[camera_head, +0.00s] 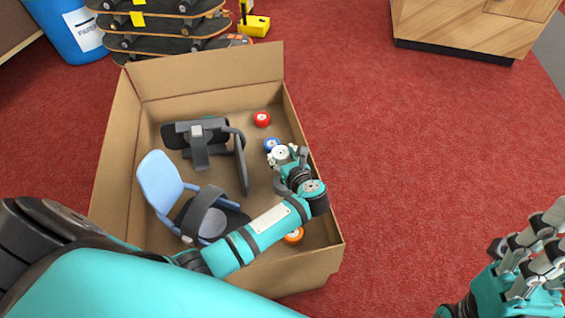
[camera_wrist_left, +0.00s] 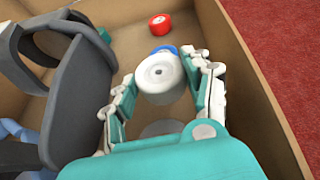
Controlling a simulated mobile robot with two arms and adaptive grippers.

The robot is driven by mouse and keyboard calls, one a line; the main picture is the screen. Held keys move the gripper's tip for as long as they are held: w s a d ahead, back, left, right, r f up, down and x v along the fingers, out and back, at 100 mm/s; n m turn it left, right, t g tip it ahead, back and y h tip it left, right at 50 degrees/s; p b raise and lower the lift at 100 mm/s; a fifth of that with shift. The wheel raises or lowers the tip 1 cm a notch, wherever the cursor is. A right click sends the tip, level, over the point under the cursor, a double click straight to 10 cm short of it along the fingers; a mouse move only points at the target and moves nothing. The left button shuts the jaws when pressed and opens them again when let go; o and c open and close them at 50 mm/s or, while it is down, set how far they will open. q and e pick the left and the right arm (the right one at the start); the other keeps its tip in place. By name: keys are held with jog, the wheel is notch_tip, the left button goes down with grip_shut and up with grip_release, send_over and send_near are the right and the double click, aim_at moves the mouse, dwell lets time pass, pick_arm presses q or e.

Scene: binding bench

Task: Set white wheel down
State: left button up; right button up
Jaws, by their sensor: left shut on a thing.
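The white wheel (camera_wrist_left: 159,73) is between the fingers of my left gripper (camera_wrist_left: 165,85), which is shut on it inside the cardboard box. In the head view the white wheel (camera_head: 280,153) shows at the tip of my left gripper (camera_head: 282,158), near the box's right wall. The cardboard box (camera_head: 116,150) is open and stands on the floor. A blue wheel (camera_head: 271,144) lies just beyond the white wheel and is partly hidden by it in the wrist view. My right gripper (camera_head: 535,250) is at the lower right, outside the box; its finger state is unclear.
A red wheel (camera_head: 262,119) lies farther back in the box, and an orange wheel (camera_head: 293,236) lies near its front. Red carpet (camera_head: 420,140) is clear to the right.

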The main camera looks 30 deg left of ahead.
pick_arm(q)
notch_tip(320, 180, down, 2)
jog(key=shift+f+b, duration=0.1)
jog(key=shift+b, duration=0.2)
